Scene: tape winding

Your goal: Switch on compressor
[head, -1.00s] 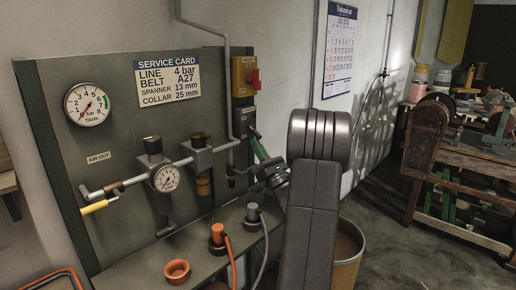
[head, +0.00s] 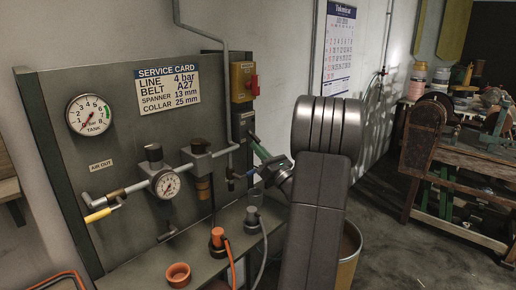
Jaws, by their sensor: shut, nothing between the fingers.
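A yellow switch box (head: 243,72) with a red switch (head: 255,82) on its right side is fixed at the right end of the grey service panel (head: 125,145). No compressor can be made out. My gripper (head: 257,147) is shut and empty. It sits below and a little right of the switch box, apart from the red switch. My thick grey arm link stands in front of it and hides part of the wall and bench behind.
Pipes, a regulator gauge (head: 167,184) and a tank gauge (head: 89,115), needle low, are on the panel. An orange cup (head: 178,274) and hose fittings (head: 218,240) stand on the shelf below. A bucket (head: 350,250) stands right of the shelf. A cluttered workbench (head: 460,170) is farther right.

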